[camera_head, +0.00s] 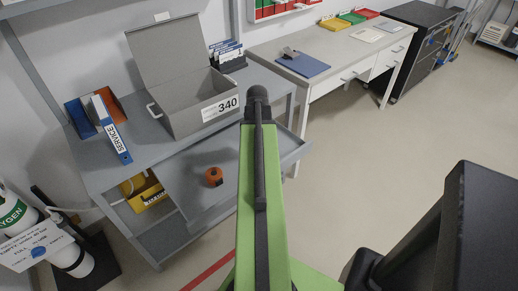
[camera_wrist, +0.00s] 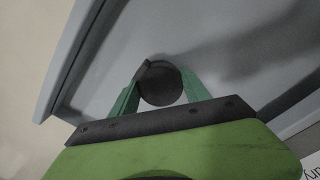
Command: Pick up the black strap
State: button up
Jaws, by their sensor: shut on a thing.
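A rolled black strap (camera_wrist: 160,84) sits between the green fingers of my gripper (camera_wrist: 163,78) in the wrist view, one finger on each side. The gripper is shut on it. Behind it is the grey floor of the pulled-out drawer, with a dark shadow to the right. I cannot tell whether the strap still touches the drawer floor. In the head view my green arm hides the gripper and the strap.
The pulled-out drawer (camera_head: 186,187) has a raised rim and holds an orange roll (camera_head: 213,176). Above it, the bench bears an open grey box (camera_head: 181,114) marked 340 and a blue SERVICE binder (camera_head: 112,133). Oxygen cylinders (camera_head: 14,215) stand at left.

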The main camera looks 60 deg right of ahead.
jog(key=shift+c, duration=1.3)
notch_tip(320, 180, up, 5)
jog(key=p, duration=0.5)
jog(key=shift+s+r, duration=0.1)
jog(key=shift+r, duration=0.05)
jog(key=s+d+r+p, duration=0.2)
jog(key=s+p, duration=0.1)
jog(key=s, duration=0.2)
jog(key=s+d+r+p, duration=0.2)
jog(key=s+r+p, duration=0.1)
jog(key=s, duration=0.2)
jog(key=shift+s+d+r, duration=0.25)
jog(key=shift+s+r, duration=0.05)
jog(key=shift+r, duration=0.05)
